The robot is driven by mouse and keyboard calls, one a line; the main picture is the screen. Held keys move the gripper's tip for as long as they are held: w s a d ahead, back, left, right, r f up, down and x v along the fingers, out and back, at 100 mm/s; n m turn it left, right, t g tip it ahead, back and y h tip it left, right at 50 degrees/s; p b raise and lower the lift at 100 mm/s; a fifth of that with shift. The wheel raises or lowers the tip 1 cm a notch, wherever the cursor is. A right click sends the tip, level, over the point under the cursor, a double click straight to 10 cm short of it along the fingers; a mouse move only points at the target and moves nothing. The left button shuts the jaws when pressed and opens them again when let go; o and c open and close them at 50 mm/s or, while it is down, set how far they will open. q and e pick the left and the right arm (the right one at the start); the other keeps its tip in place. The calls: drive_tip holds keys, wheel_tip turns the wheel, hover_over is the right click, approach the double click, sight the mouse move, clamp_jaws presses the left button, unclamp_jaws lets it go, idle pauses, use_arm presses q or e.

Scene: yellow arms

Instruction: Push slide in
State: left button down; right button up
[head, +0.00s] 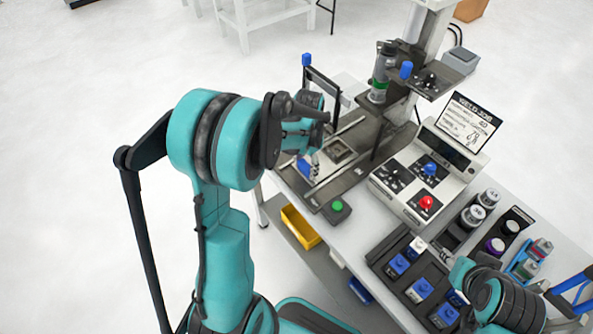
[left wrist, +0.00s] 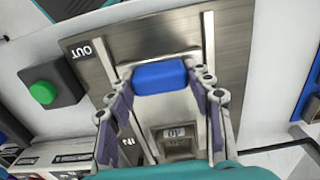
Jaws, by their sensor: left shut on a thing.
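The slide's blue handle (left wrist: 160,76) lies between my left gripper's fingertips (left wrist: 163,82) in the left wrist view, and the gripper is shut on it. The slide's metal plate (left wrist: 222,62) runs under the handle, with an OUT label at one end and an IN label near the fingers. A recess with an upside-down number (left wrist: 174,133) sits between the fingers. In the head view my left gripper (head: 308,168) is low over the metal fixture, mostly hidden by my arm. My right gripper (head: 443,257) is by the blue-block tray; its fingers are too small to read.
A green button (head: 337,206) is beside the fixture. A press column (head: 381,75) and a control box (head: 402,192) with blue and red knobs stand to the right. A tray (head: 384,254) with blue blocks is in front. A yellow bin (head: 300,227) is below.

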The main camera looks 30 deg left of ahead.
sight(341, 148)
use_arm(q)
drive_tip(key=w+d, duration=0.2)
drive_tip(key=w, duration=0.2)
drive_tip(key=w+d, duration=0.1)
drive_tip(key=w, duration=0.4)
drive_tip(key=w+d, duration=0.2)
drive_tip(key=w, duration=0.2)
drive_tip(key=shift+w+d, duration=0.35)
drive_tip(key=shift+w, duration=0.05)
drive_tip(key=shift+r, duration=0.1)
drive_tip(key=c, duration=0.6)
unclamp_jaws()
drive_tip(key=shift+w, duration=0.1)
drive_tip(key=shift+c, duration=0.2)
drive_tip(key=shift+d, duration=0.1)
wheel_tip(341, 148, up, 12)
